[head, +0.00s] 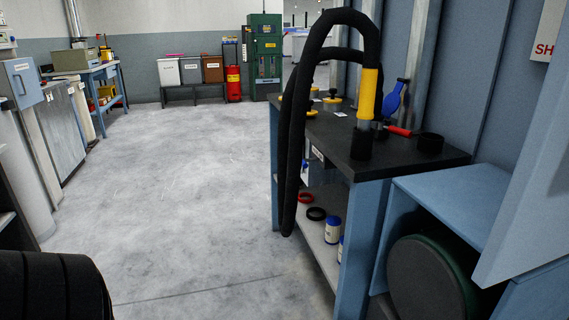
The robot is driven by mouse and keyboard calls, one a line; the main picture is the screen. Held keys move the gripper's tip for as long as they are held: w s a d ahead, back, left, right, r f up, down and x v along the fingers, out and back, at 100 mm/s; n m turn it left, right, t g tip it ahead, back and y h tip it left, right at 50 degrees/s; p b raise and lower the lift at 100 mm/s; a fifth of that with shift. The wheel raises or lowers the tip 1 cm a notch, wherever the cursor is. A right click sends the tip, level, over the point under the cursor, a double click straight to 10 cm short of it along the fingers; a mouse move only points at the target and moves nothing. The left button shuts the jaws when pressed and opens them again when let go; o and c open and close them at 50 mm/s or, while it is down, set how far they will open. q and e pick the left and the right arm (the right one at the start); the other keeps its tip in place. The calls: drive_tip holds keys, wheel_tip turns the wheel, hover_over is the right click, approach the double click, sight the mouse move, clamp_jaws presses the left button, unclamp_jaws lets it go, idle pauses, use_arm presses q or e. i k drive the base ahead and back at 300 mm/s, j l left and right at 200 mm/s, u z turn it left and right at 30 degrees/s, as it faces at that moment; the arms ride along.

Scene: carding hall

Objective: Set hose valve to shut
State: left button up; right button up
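A thick black hose (287,140) arches over the near end of a dark-topped bench (350,166) and hangs down its left side. Its end has a yellow sleeve (369,95) with a grey and black fitting below, close to the bench top. Just right of the sleeve are a blue paddle-shaped part (393,99) and a red handle (398,131) lying about level. Which of these is the valve's lever, and whether the valve is open or shut, I cannot tell. Neither of my grippers is in view.
A blue open cabinet (440,200) with a dark drum (430,280) stands at the near right, beside a pale blue panel (530,215). The bench's lower shelf (320,250) holds rings and jars. The grey floor (190,190) at left is clear. Bins (191,70) stand far back.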

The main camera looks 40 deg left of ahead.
sight(305, 165)
drive_tip(key=u, duration=0.45)
drive_tip(key=j+u, duration=0.1)
drive_tip(key=u, duration=0.3)
drive_tip(key=i+u, duration=0.1)
drive_tip(key=u, duration=0.35)
